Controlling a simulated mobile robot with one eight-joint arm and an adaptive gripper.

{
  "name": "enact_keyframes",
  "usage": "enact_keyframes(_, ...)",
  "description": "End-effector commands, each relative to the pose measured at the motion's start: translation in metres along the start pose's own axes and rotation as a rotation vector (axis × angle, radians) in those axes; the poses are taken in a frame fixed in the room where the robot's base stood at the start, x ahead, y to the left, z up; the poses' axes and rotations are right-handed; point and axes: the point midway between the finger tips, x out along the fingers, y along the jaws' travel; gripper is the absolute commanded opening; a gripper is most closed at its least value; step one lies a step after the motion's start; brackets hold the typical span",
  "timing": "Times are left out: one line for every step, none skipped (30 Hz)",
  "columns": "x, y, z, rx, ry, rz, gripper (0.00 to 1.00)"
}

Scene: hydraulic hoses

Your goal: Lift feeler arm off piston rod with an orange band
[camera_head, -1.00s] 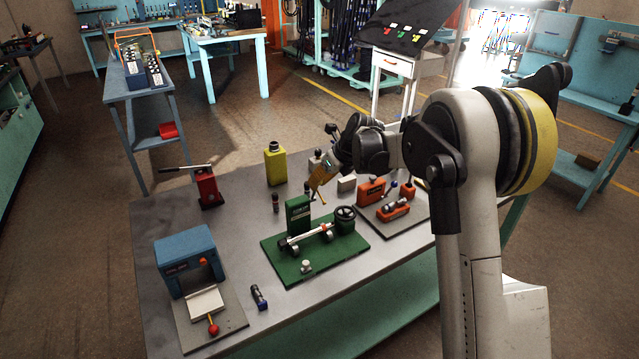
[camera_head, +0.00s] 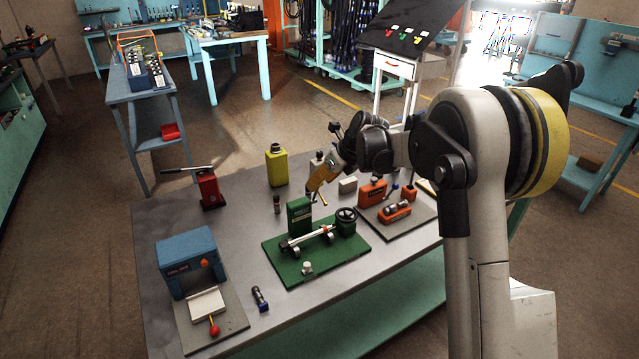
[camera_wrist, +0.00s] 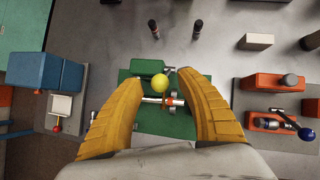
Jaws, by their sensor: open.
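A green test rig (camera_head: 340,258) stands on the metal table, with a pale piston rod (camera_head: 304,238) lying across it. An orange band (camera_head: 325,229) is around the rod; it also shows in the wrist view (camera_wrist: 168,101). My gripper (camera_head: 316,199) is above the back of the rig, its fingers pointing down. In the wrist view my yellow fingers (camera_wrist: 158,103) are spread wide, with nothing gripped. A yellow ball (camera_wrist: 160,82) shows between them, in line with the rig; I cannot tell its height. I cannot make out the feeler arm's full shape.
A blue press (camera_head: 187,262) stands left of the rig. An orange unit (camera_head: 396,211) on a dark plate stands close on the right. A yellow bottle (camera_head: 277,167) and a red jack (camera_head: 210,188) stand behind.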

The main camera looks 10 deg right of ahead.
Motion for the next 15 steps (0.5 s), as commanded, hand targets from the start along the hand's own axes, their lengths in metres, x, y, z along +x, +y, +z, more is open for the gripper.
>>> enact_keyframes(-0.009,0.000,0.000,0.001,0.000,0.000,0.44)
enact_keyframes(-0.015,0.000,-0.001,0.002,0.000,0.000,0.44)
enact_keyframes(-0.024,0.000,-0.001,0.003,0.000,-0.001,0.44)
enact_keyframes(-0.031,-0.001,-0.001,0.003,0.000,-0.001,0.44)
enact_keyframes(-0.038,0.000,-0.001,0.003,0.000,-0.001,0.44)
enact_keyframes(-0.047,0.000,-0.001,0.003,-0.001,-0.001,0.44)
enact_keyframes(-0.054,0.000,0.000,0.002,-0.001,-0.001,0.44)
enact_keyframes(-0.061,0.000,0.000,0.002,-0.001,-0.001,0.44)
enact_keyframes(-0.069,-0.001,-0.001,0.003,-0.001,-0.001,0.44)
enact_keyframes(-0.075,-0.001,0.000,0.003,-0.001,-0.002,0.44)
enact_keyframes(-0.081,-0.001,-0.001,0.003,-0.001,-0.002,0.44)
enact_keyframes(-0.088,-0.001,-0.001,0.003,-0.001,-0.002,0.44)
enact_keyframes(-0.092,-0.001,0.000,0.002,0.000,-0.002,0.44)
enact_keyframes(-0.096,-0.001,0.000,0.001,0.000,-0.001,0.44)
enact_keyframes(-0.100,-0.001,0.000,0.001,0.000,-0.001,0.44)
